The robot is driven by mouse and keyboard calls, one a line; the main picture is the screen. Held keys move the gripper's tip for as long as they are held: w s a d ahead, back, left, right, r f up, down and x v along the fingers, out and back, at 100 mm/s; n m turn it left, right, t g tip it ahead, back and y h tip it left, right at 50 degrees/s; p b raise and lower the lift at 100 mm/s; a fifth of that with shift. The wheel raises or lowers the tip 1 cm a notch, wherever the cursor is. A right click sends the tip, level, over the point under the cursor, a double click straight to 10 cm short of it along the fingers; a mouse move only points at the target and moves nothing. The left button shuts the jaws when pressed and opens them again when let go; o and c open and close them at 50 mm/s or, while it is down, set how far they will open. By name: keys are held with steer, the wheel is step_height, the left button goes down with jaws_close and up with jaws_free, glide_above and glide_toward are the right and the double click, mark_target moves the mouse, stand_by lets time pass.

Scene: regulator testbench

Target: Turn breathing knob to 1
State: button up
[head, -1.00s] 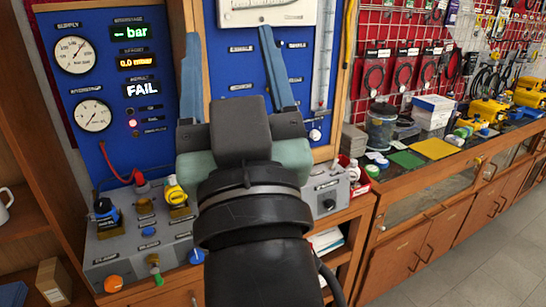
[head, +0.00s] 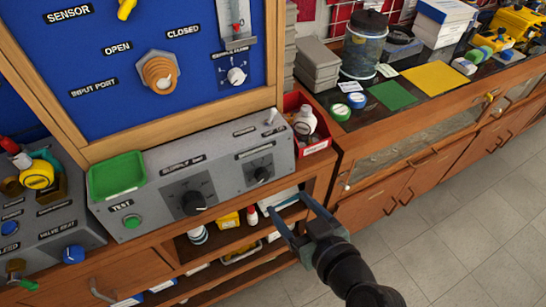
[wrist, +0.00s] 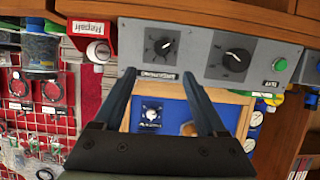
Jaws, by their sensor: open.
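A small black knob (head: 262,173), which I take to be the breathing knob, sits at the right of the grey control box (head: 225,150). Its label and pointer setting are too small to read surely. The wrist view shows the same knob (wrist: 160,46) on a dark dial plate, just beyond my fingertips. My gripper (head: 289,204) is open and empty, to the lower right of the knob and in front of the box. Both fingers also show in the wrist view (wrist: 158,74), apart and not holding the knob.
A larger black knob (head: 194,202), a green button (head: 132,221) and a green tray (head: 117,175) are left on the box. A red bin (head: 310,125) stands to its right. A shelf with bottles lies below. The floor at right is clear.

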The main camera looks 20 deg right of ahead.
mark_target(264, 177)
steer(key=p+x, duration=0.1)
steer(key=x, duration=1.1)
steer(key=shift+w+a+f, duration=0.15)
steer(key=shift+w+f, duration=0.15)
jaws_close()
